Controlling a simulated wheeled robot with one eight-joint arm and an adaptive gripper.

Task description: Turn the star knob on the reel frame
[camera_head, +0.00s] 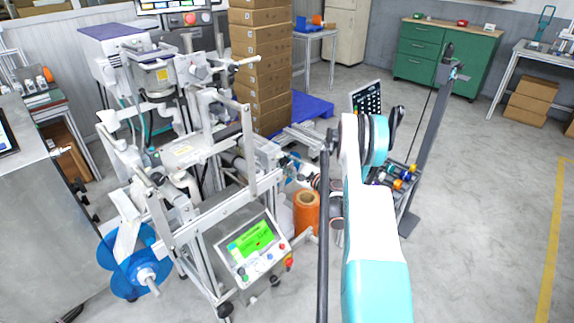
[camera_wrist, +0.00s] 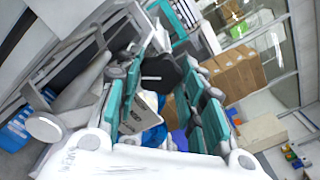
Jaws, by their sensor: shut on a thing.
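The black star knob (camera_wrist: 161,72) shows in the middle of the wrist view, between the teal finger pads of my gripper (camera_wrist: 160,84). My gripper is shut on it. Part of the knob is hidden by the fingers, and its turn angle cannot be told. In the head view, the metal reel frame (camera_head: 248,150) stands left of my white and cyan arm. The arm hides much of the area behind it, and I cannot clearly make out the gripper or the knob there.
A control panel with a green screen (camera_head: 252,240) sits low on the frame. A blue reel (camera_head: 120,285) is at its left, an orange roll (camera_head: 306,214) at its right. Stacked boxes (camera_head: 262,60) stand behind. The floor at right is clear.

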